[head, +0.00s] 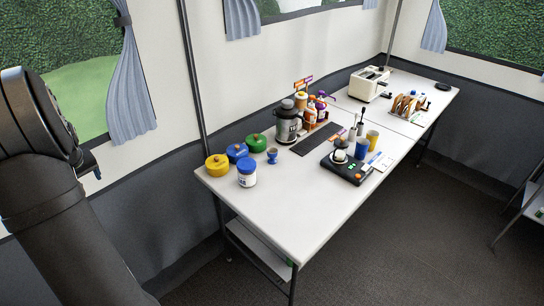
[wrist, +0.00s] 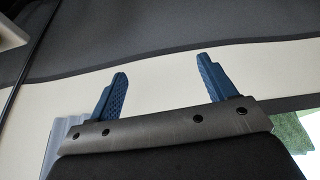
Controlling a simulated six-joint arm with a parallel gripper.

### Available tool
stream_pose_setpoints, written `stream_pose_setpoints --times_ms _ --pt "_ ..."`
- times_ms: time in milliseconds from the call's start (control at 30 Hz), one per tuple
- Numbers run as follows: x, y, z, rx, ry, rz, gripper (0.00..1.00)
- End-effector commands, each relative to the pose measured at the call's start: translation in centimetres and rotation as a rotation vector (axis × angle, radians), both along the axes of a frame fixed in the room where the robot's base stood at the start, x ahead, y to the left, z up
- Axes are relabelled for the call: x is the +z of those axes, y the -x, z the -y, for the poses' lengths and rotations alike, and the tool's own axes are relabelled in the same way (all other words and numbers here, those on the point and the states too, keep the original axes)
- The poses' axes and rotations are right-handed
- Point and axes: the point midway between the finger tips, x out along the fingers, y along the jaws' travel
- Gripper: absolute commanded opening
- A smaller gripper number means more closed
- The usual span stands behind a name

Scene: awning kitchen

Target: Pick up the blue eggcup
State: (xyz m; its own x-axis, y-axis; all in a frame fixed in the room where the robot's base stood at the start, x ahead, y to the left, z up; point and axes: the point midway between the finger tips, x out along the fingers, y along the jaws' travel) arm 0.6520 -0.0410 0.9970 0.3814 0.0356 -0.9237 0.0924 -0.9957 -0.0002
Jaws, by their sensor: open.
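The blue eggcup (head: 272,156) stands upright on the white table (head: 290,215), near its left end in the head view. It is just right of a blue-and-white jar and in front of a green pot. My gripper (wrist: 162,85) shows in the wrist view with its two blue fingers spread wide and nothing between them. It faces the tent wall, and the eggcup is not in the wrist view. In the head view my arm is at the far left, well apart from the table, and the fingers are not clearly seen there.
Close around the eggcup are a yellow pot (head: 217,166), a blue pot (head: 237,152), the green pot (head: 257,142) and the jar (head: 247,174). A grey canister (head: 287,124) stands behind. A black scale (head: 345,170) is to the right. The table's front left is clear.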

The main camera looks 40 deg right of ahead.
Motion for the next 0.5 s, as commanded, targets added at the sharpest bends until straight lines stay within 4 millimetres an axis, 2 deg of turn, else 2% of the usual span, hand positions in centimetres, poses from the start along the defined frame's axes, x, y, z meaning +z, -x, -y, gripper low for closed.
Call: stream_pose_setpoints --times_ms 133,200,433,500 --pt "0.0 0.0 0.0 0.0 0.0 0.0 0.77" --pt "0.0 0.0 0.0 0.0 0.0 0.0 0.68" --pt "0.0 -0.01 0.04 -0.001 0.0 0.0 0.68" --pt "-0.04 -0.18 0.65 -0.012 0.0 0.0 0.68"
